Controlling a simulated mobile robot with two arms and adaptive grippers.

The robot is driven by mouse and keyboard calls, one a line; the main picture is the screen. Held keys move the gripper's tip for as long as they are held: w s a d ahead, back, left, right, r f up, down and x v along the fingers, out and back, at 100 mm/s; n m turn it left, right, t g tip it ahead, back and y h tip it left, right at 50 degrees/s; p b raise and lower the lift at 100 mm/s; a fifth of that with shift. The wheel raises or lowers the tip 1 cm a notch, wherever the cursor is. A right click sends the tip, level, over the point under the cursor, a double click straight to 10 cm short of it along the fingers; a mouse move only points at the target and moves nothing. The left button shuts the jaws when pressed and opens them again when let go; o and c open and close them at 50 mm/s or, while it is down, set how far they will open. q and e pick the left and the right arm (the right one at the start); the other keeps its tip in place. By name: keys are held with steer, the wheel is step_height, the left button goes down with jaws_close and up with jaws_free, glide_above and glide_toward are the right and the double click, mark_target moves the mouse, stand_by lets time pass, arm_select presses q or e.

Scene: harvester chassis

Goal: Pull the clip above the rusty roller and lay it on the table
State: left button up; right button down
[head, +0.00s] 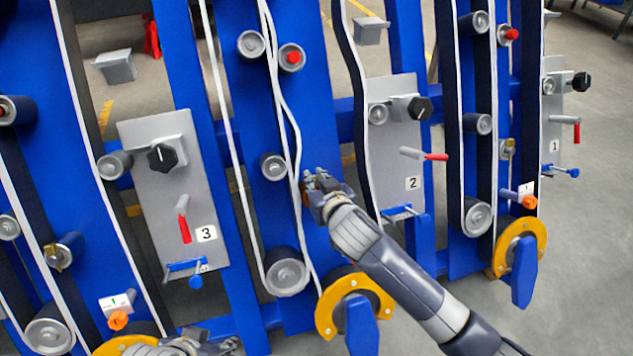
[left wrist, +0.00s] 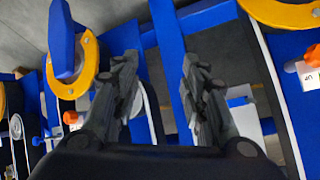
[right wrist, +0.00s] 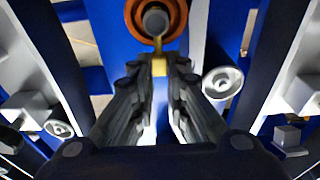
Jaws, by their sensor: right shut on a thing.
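In the right wrist view, the rusty roller (right wrist: 138,10) is an orange-brown ring around a grey hub at the top. A small yellow-brass clip (right wrist: 159,66) is between the fingertips of my right gripper (right wrist: 158,72), which is shut on it. In the head view, my right gripper (head: 316,184) reaches to the middle blue panel, and hides the clip and most of the rusty roller there. My left gripper (left wrist: 158,75) is open and empty, with chassis parts beyond its fingers. Its arm shows at the bottom edge of the head view. No table is in view.
Grey plates labelled 3 (head: 150,215) and 2 (head: 393,115) carry knobs and red levers on either side of my right gripper. White belts run over several grey rollers. Yellow brackets with blue handles (head: 362,325) jut out near my right arm. Floor is open at right.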

steer(key=shift+r, duration=0.1)
steer(key=shift+w+a+r+p, duration=0.1)
steer(key=shift+w+r+p, duration=0.25)
steer(key=shift+r+p, duration=0.25)
steer(key=shift+w+a+r+p, duration=0.1)
steer(key=shift+w+r+p, duration=0.2)
steer(key=shift+r+p, duration=0.25)
steer(key=shift+w+r, duration=0.15)
steer(key=shift+r, duration=0.1)
steer(key=shift+w+a+r+p, duration=0.15)
steer(key=shift+w+r+p, duration=0.1)
steer(key=shift+r+p, duration=0.3)
arm_select(q)
steer(key=shift+g, duration=0.8)
steer(key=shift+s+a+f, duration=0.1)
steer(key=shift+s+f, duration=0.15)
steer(key=shift+f, duration=0.75)
steer(key=shift+s+a+f, duration=0.1)
steer(key=shift+s+f, duration=0.15)
steer(key=shift+f, duration=0.75)
arm_select(e)
steer(key=shift+w+r, duration=0.1)
arm_select(q)
steer(key=shift+r, duration=0.1)
